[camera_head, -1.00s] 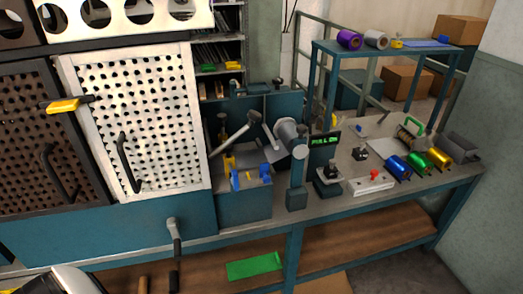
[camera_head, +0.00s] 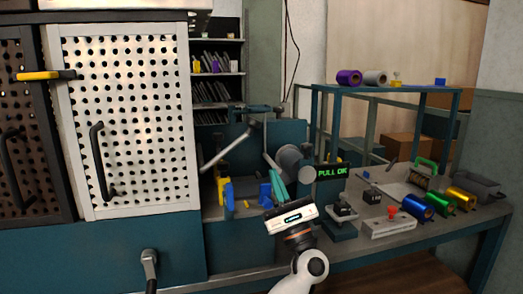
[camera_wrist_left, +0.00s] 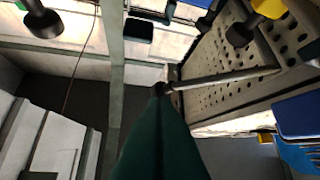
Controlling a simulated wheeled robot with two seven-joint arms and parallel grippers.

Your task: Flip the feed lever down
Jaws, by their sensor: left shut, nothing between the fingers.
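A teal press (camera_head: 225,240) stands right of the perforated white door. A pale lever bar (camera_head: 228,148) slants up to the right above it, ending in a dark knob; I take this for the feed lever, but no label shows. A similar rod also shows in the left wrist view (camera_wrist_left: 225,78). My left gripper (camera_head: 274,175) has teal fingers, shut and empty, in front of the press and right of the bar in the head view. In the wrist view the fingers (camera_wrist_left: 158,95) overlap the rod's end; I cannot tell whether they touch. My right gripper is out of view.
A small display (camera_head: 331,173) reading "PULL OK" stands right of the fingers. Blue (camera_head: 417,207), green and gold foil rolls lie on the bench at right. A white box with a red button (camera_head: 391,223) is nearer. The perforated door (camera_head: 127,120) borders the left.

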